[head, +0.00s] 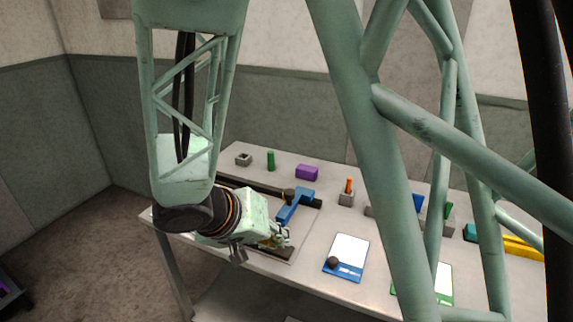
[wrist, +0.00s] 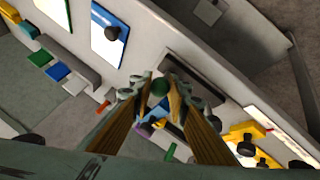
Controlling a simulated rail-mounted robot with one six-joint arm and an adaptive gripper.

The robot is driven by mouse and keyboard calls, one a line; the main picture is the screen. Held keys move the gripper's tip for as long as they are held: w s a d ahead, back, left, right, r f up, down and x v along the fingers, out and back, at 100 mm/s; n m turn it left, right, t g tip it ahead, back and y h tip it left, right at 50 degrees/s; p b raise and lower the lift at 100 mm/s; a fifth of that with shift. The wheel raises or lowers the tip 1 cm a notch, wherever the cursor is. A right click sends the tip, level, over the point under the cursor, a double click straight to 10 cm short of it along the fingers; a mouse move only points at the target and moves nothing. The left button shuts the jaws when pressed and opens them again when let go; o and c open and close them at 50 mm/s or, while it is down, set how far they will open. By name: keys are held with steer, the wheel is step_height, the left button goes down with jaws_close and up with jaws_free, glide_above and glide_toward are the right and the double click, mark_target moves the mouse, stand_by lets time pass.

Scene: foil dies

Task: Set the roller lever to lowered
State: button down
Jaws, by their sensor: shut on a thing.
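The roller lever (head: 293,207) is a blue arm on the bench, slanting from a blue and dark mount at its far end toward my gripper. My gripper (head: 279,238) is at its near end, low over a dark base strip. In the wrist view, the brown fingers of my gripper (wrist: 160,92) are shut around a dark green round knob (wrist: 160,86), with the blue of the lever (wrist: 158,110) just behind it. The gripper and wrist partly hide the lever's near end in the head view.
A blue-framed board (head: 346,256) with a black knob lies right of the lever. A purple block (head: 307,172), a green peg (head: 271,160) and a grey block with an orange peg (head: 347,192) stand behind. Yellow parts (wrist: 248,131) with black knobs are close by in the wrist view.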

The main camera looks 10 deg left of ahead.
steer(key=shift+s+a+t, duration=0.1)
steer(key=shift+s+t, duration=0.1)
steer(key=shift+t, duration=0.1)
stand_by(0.4)
steer(key=c, duration=2.5)
jaws_free()
steer(key=shift+o, duration=0.2)
